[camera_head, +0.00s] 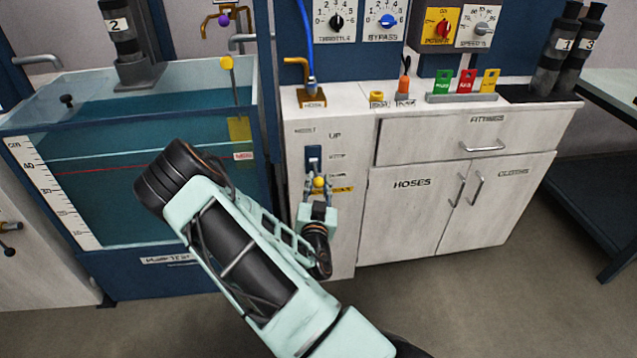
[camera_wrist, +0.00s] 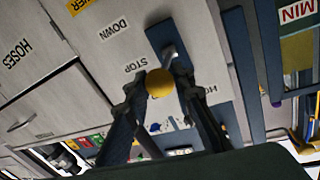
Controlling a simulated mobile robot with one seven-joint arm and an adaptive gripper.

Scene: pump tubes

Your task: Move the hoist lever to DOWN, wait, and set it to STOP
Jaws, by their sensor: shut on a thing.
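The hoist lever has a yellow ball knob (camera_head: 319,182) and a blue backplate (camera_head: 313,153) on the white cabinet front. UP, STOP and DOWN labels run down beside it. My gripper (camera_head: 318,186) is shut on the knob, with a finger on each side. The wrist view shows the yellow knob (camera_wrist: 160,84) between my gripper's fingers (camera_wrist: 158,80), with the lever's metal shaft (camera_wrist: 170,53) leading into the backplate. There the STOP label (camera_wrist: 136,66) lies beside the knob, and the DOWN label (camera_wrist: 113,30) is farther up. The exact lever setting is hard to tell.
A glass water tank (camera_head: 130,150) with a cm scale and a red line stands at left. A yellow block (camera_head: 239,129) hangs at its right side. White cabinets (camera_head: 460,200) with protruding handles are at right. Knob panels and small fittings are above the counter. The floor in front is clear.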

